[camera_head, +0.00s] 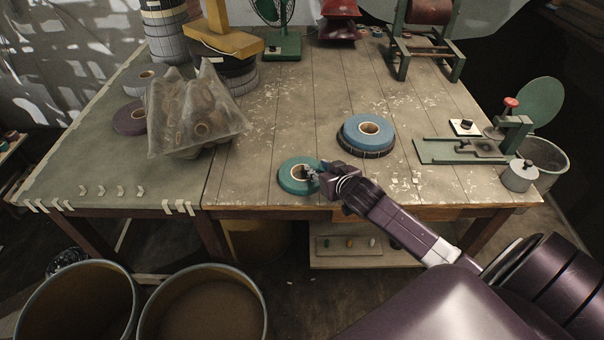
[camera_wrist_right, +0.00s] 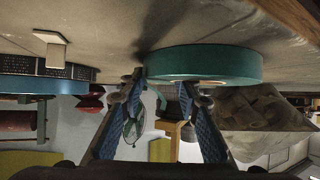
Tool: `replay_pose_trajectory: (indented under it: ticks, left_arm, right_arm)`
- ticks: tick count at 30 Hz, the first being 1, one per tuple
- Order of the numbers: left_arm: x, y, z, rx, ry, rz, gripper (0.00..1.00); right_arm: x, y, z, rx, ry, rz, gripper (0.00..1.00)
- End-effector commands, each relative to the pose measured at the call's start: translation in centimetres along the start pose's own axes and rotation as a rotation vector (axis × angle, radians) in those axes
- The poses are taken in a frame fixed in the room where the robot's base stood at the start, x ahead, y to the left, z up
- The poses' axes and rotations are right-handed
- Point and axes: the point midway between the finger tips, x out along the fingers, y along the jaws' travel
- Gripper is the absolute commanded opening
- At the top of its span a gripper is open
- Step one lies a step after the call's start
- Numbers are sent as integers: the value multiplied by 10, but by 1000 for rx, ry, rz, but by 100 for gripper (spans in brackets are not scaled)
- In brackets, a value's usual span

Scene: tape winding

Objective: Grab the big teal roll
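The big teal roll (camera_head: 289,184) lies flat near the front edge of the wooden table, its pale core facing up. My right gripper (camera_head: 318,175) is at the roll's right side, its fingers partly over the roll. The right wrist view is upside down and shows the teal roll (camera_wrist_right: 215,62) close ahead of the fingers. My right gripper (camera_wrist_right: 160,84) has its two fingers spread apart there. One fingertip is beside the roll's edge, the other overlaps the roll. Contact cannot be told. My left gripper is not in view.
A blue roll (camera_head: 353,133) on a dark roll stands behind and right of the gripper. A plastic-wrapped bundle (camera_head: 213,118) is to the left. A green-based device (camera_head: 440,152) is at the right. Open table lies between the bundle and the blue roll.

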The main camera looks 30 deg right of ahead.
Motion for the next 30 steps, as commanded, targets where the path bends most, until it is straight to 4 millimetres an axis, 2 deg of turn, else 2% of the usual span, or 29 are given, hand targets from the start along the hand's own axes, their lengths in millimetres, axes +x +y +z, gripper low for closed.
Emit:
replay_pose_trajectory:
  ticks: [1,6,17,23,30]
  left_arm:
    - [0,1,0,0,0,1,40]
    - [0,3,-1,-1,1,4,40]
    - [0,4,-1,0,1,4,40]
    - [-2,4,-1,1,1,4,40]
    - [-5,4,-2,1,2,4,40]
  right_arm:
    - [0,0,1,0,-1,0,18]
    - [0,0,1,0,-2,0,0]
    - [-2,0,-5,-1,2,0,0]
    - [-15,-1,-28,-3,5,-2,0]
    - [-46,0,-86,-3,9,-1,0]
